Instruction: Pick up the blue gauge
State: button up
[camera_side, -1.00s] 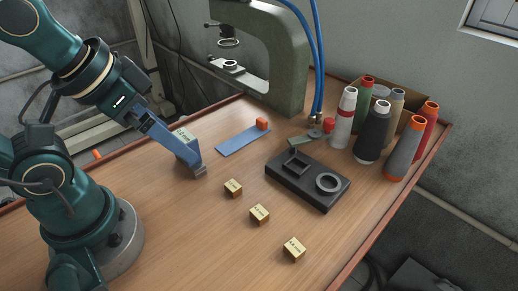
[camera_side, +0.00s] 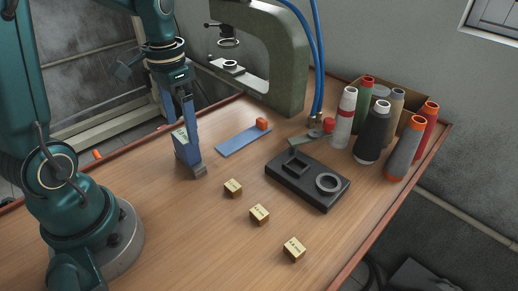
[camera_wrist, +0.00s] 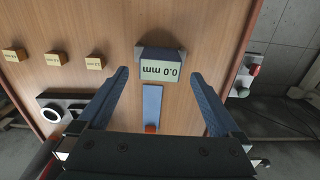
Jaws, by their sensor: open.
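A flat blue strip with an orange knob at one end (camera_side: 240,142) lies on the table and looks like the blue gauge. It also shows in the wrist view (camera_wrist: 152,104), between my fingers in the picture. A grey-blue block with a pale "0.0 mm" face (camera_side: 188,152) stands left of the strip; its face is plain in the wrist view (camera_wrist: 160,69). My gripper (camera_side: 180,128) points down by this block, with its two blue fingers apart. In the wrist view my gripper (camera_wrist: 160,76) is open, with nothing held between the fingers.
A black fixture (camera_side: 307,180) with a square frame and a ring stands at mid-table. Several small yellow labelled blocks (camera_side: 259,215) lie in front. Thread spools (camera_side: 373,133) stand at the right. A green press frame (camera_side: 285,60) rises at the back. The front table is mostly clear.

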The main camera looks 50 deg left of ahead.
aim_at(184, 135)
jog(key=shift+f, duration=2.4)
jog(key=shift+c, duration=0.3)
grip_shut()
